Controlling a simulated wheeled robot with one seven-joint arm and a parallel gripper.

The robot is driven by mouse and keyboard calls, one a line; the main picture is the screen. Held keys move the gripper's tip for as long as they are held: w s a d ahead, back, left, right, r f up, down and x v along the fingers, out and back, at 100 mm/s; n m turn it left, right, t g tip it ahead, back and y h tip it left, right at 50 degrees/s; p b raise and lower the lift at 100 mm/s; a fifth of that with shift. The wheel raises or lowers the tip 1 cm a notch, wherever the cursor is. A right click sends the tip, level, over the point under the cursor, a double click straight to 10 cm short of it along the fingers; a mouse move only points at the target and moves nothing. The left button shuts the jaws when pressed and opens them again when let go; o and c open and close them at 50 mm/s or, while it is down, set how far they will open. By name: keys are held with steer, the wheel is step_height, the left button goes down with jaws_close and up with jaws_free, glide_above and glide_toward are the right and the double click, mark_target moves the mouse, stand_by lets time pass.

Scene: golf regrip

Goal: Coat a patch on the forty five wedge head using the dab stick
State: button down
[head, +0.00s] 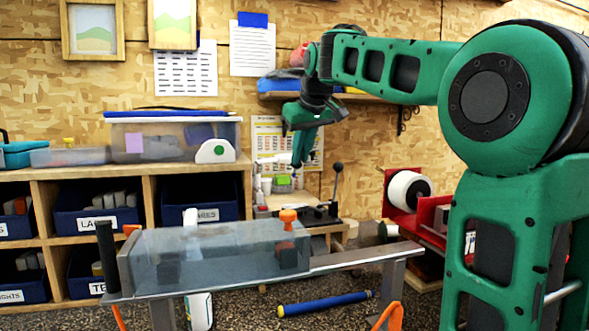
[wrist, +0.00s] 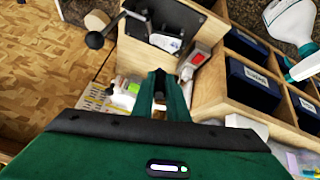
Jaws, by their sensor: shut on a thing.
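My gripper (head: 297,165) is at the back bench, pointing down above small white and green containers (head: 283,184). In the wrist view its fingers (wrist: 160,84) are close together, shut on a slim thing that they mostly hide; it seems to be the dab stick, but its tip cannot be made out. A silvery piece (wrist: 166,42) lies at the dark lever fixture, and a grey and red piece (wrist: 193,64) lies nearer the fingers. I cannot tell which, if either, is the forty five wedge head. The containers also show beside the fingers in the wrist view (wrist: 124,96).
The black fixture (head: 318,213) has an upright ball-topped lever (head: 337,180) close to my gripper. A clear-sided trough (head: 200,262) stands in front. Shelves with blue bins (head: 98,222) are at left, a red spool holder (head: 408,215) at right.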

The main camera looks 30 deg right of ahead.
steer(key=shift+f, duration=0.8)
steer(key=shift+w+d, duration=0.1)
